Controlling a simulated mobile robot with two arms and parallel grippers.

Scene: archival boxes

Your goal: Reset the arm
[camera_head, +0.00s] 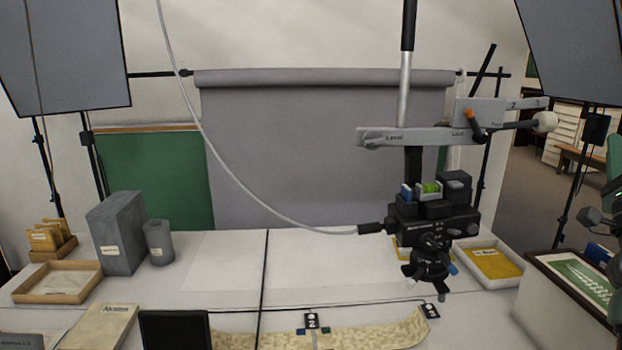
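Neither of my grippers can be clearly made out in the head view. Dark parts (597,219) reach in at the right edge; I cannot tell what they belong to. A grey lettered bar (420,135) of a copy stand runs sideways in front of the backdrop, with an orange-tipped lever (474,125) and a pale knob (545,122) toward its right end. Below it hangs a black camera head (435,222) with a green level on top. A pale cable (215,150) curves down to its left side.
The white table (225,265) has clear room left of the camera. A grey archival box (118,235), a grey cylinder (159,243) and a shallow tray (58,283) stand left. A ragged tan sheet (370,338) lies in front.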

